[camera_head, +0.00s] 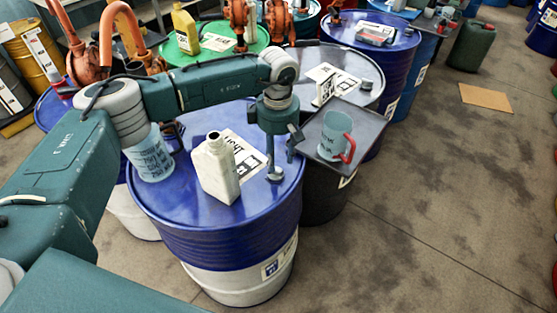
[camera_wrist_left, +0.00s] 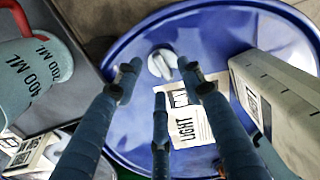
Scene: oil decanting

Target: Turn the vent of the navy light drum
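The navy light drum (camera_head: 215,237) has a blue top and a white lower band. In the left wrist view its label (camera_wrist_left: 183,120) reads LIGHT. The vent (camera_wrist_left: 162,65), a pale grey ridged knob near the rim, shows there just beyond and between the fingertips; it also shows in the head view (camera_head: 275,175). My left gripper (camera_head: 279,150) points down above the vent. Its fingers are spread with nothing between them in the left wrist view (camera_wrist_left: 159,78). I cannot tell whether a finger touches the knob. My right gripper is not in view.
A cream jug (camera_head: 216,172) stands on the drum left of the gripper, a clear beaker (camera_head: 149,155) further left. Close on the right, a dark tray (camera_head: 368,122) holds a measuring mug (camera_head: 335,134) with a red handle. Other drums stand behind; the floor at right is mostly clear.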

